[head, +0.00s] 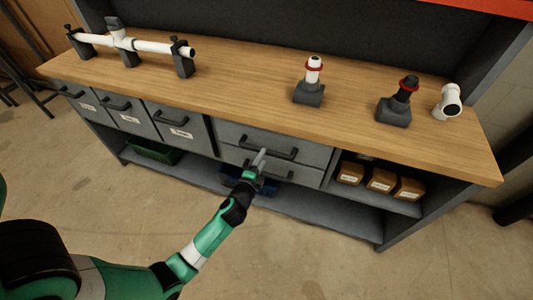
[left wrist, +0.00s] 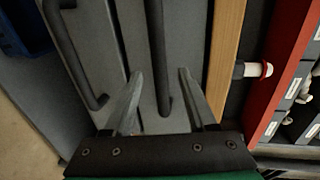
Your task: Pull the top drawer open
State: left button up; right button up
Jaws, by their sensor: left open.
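The top drawer (head: 229,131) is a wide grey front just under the wooden worktop, and it looks shut. Its dark bar handle (head: 284,155) runs across the front. My left gripper (head: 262,153) is open at this handle, partly covering it. In the left wrist view the handle (left wrist: 155,45) lies between the two spread fingers of the gripper (left wrist: 159,76), with gaps on both sides. I cannot tell how deep the fingers reach past the bar. The lower drawer (head: 300,174) sits below with its own handle (left wrist: 75,50). My right gripper is not in view.
The worktop (head: 240,85) carries a white pipe on clamps (head: 150,46), two pipe fittings on dark stands and a white elbow (head: 448,101). Small labelled drawers (head: 128,116) are left. Brown boxes (head: 380,181) stand on a shelf at right. A blue bin is below.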

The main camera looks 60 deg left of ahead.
pick_arm(q)
jog(key=b+x, duration=0.1)
jog(key=x, duration=0.4)
jog(key=shift+w+a, duration=0.15)
grip_shut()
dwell(1.2)
